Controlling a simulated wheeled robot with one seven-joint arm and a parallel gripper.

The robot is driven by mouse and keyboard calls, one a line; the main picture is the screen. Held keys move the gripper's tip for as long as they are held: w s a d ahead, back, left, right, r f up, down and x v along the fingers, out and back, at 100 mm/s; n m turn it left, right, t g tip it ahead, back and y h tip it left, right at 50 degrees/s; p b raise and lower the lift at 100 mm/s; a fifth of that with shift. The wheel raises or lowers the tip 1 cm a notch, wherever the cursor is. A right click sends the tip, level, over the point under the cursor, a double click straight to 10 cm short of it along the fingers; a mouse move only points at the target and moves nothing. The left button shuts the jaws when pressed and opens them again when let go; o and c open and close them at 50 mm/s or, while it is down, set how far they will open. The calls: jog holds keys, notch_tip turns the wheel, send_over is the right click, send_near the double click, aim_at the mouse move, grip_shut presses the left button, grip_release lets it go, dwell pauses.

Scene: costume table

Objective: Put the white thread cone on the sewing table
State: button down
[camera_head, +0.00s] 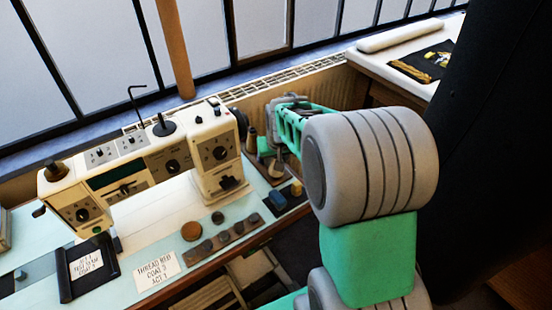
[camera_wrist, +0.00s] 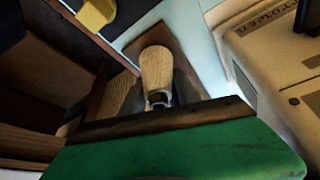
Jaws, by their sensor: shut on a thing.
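The pale cream thread cone (camera_wrist: 157,72) shows in the wrist view just beyond the green edge of my gripper (camera_wrist: 155,108). My gripper is shut on it near its narrow end, which is partly hidden by the finger. A brown wooden board lies behind the cone; I cannot tell whether they touch. The table has a pale blue top and carries a cream sewing machine (camera_head: 213,155).
A brownish cone (camera_head: 251,140) stands beside my gripper. Blue and yellow blocks, buttons (camera_head: 191,231), a lettered card (camera_head: 157,269) and a black-framed card lie along the front. A windowed wall runs behind.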

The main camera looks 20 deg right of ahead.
dwell(0.4)
jog(key=c, duration=0.8)
grip_release()
jog(key=shift+c, duration=0.2)
jog(key=v, duration=0.7)
jog(key=shift+s+r, duration=0.2)
jog(key=shift+r, duration=0.1)
jog(key=s+a+r+p, duration=0.2)
jog(key=s+a, duration=0.1)
jog(key=s, duration=0.2)
jog(key=s+a+r+n+p, duration=0.1)
jog(key=s+a+r+p, duration=0.1)
jog(key=s+a, duration=0.2)
jog(key=s+a+r+n+g+y+p, duration=0.1)
jog(key=s+a+r+p, duration=0.2)
jog(key=s, duration=0.4)
jog(key=shift+a, duration=0.2)
